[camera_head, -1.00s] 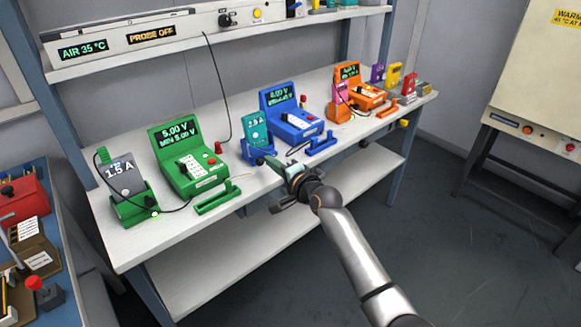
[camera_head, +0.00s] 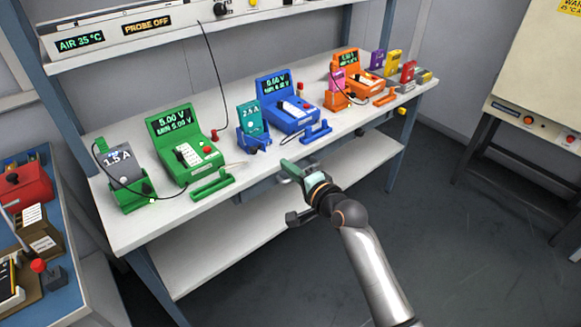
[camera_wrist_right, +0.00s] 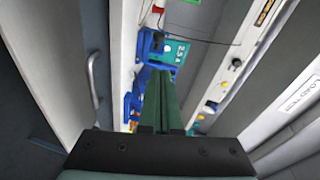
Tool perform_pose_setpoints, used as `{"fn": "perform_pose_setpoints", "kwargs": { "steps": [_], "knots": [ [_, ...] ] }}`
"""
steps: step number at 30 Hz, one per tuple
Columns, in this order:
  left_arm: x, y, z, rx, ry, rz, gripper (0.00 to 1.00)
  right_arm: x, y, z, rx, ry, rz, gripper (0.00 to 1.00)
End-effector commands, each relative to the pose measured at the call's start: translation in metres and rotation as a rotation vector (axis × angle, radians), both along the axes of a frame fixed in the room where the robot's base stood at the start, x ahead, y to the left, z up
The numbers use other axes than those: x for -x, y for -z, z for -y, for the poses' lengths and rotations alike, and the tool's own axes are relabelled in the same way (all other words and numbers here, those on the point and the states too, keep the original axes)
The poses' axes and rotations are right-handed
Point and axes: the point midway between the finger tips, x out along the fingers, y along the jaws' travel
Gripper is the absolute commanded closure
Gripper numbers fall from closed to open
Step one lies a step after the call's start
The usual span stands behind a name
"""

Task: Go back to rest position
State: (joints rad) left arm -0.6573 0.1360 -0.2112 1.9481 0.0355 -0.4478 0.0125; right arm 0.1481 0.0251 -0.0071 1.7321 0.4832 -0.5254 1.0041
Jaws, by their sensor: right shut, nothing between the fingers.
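My right gripper (camera_head: 290,168) is in front of the bench's front edge in the head view, apart from everything on the bench. Its green fingers are shut with nothing between them; they also show in the right wrist view (camera_wrist_right: 161,100). The fingers point toward the blue station with the teal 2.5 A cell (camera_head: 250,118). That cell stands in a blue holder and also shows in the wrist view (camera_wrist_right: 171,51). My left gripper is not in view.
The white bench (camera_head: 130,225) carries a green tester (camera_head: 185,150), a blue tester (camera_head: 285,105) and an orange tester (camera_head: 360,72). A grey 1.5 A cell (camera_head: 118,165) stands at left. A blue side table (camera_head: 65,290) is lower left.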

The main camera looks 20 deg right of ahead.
Motion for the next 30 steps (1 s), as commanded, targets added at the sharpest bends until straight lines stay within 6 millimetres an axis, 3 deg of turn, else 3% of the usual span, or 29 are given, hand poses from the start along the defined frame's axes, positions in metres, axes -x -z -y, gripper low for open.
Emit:
{"fn": "perform_pose_setpoints", "kwargs": {
  "steps": [9,14,17,22,27,30],
  "knots": [
    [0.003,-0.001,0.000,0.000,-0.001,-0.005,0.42,0.014,-0.001,-0.001,0.007,0.000,-0.002,1.00],
    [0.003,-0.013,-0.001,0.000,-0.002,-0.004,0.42,0.038,0.026,-0.001,0.157,-0.022,-0.042,1.00],
    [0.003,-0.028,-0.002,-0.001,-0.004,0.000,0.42,0.077,0.061,-0.003,0.374,-0.074,-0.090,1.00],
    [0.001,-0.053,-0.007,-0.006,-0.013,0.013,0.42,0.169,0.118,-0.008,0.808,-0.251,-0.160,1.00],
    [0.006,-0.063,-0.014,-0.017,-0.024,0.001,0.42,0.253,0.148,-0.015,1.135,-0.462,-0.178,1.00],
    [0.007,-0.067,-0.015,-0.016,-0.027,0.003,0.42,0.285,0.155,-0.017,1.250,-0.554,-0.172,1.00]
  ]
}}
